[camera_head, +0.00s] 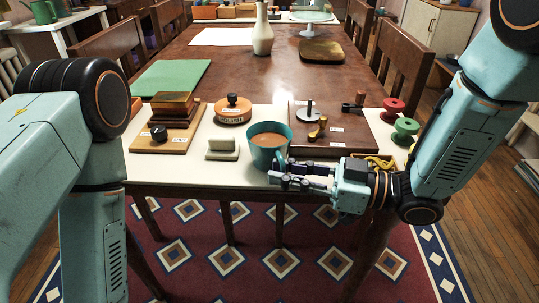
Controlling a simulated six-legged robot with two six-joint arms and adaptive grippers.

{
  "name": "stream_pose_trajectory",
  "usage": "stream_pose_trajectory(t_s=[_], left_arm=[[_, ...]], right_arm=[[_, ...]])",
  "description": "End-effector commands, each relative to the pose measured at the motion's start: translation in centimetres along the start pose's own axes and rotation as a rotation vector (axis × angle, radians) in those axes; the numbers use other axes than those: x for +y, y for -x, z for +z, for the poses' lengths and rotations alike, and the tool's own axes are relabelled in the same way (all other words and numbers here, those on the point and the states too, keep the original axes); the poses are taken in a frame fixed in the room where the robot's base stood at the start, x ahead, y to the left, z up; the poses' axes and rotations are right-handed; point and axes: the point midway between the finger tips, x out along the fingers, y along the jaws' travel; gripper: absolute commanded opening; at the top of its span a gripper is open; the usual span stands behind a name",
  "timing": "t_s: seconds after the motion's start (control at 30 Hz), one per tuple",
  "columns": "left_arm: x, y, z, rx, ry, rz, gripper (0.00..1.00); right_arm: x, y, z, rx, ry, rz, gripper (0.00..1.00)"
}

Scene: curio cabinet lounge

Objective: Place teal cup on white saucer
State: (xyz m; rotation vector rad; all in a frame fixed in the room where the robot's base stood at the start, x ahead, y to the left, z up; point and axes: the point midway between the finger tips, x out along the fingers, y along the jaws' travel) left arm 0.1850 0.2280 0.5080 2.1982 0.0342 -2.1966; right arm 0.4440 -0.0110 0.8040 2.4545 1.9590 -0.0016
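The teal cup (268,154) holds a brown liquid and looks upright near the front edge of the table. My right gripper (284,174) reaches in from the right, with its fingers at the cup's lower right side, overlapping it. I cannot tell whether the fingers are closed on the cup or only beside it, nor whether the cup touches the table. I cannot make out a white saucer. My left arm fills the left side, and its gripper is out of view.
Left of the cup is a small white block (222,148). Behind it are an orange round box (233,110) and a wooden board with stacked boxes (165,140). A brown board (345,138) with small items and red (393,108) and green (405,130) spools lie right.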

Motion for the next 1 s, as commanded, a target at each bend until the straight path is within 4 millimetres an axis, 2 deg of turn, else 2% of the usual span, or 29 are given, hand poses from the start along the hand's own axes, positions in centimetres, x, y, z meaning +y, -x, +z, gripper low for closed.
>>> stream_pose_trajectory(t_s=[0.13,0.4,0.63,1.0], left_arm=[[0.0,-0.24,-0.02,0.0,0.0,0.0,0.0],[0.0,-0.21,-0.02,0.001,0.0,0.0,0.0],[0.0,-0.21,-0.03,0.001,0.0,0.0,0.0],[0.0,-0.21,-0.03,0.001,0.0,0.0,0.0]], right_arm=[[0.1,-0.79,-0.01,0.0,0.002,-0.001,0.19],[0.14,-0.86,-0.08,0.001,0.002,0.001,0.18],[0.13,-0.84,-0.06,0.001,0.001,0.001,0.0],[0.12,-0.83,-0.04,0.001,0.001,0.001,0.0]])
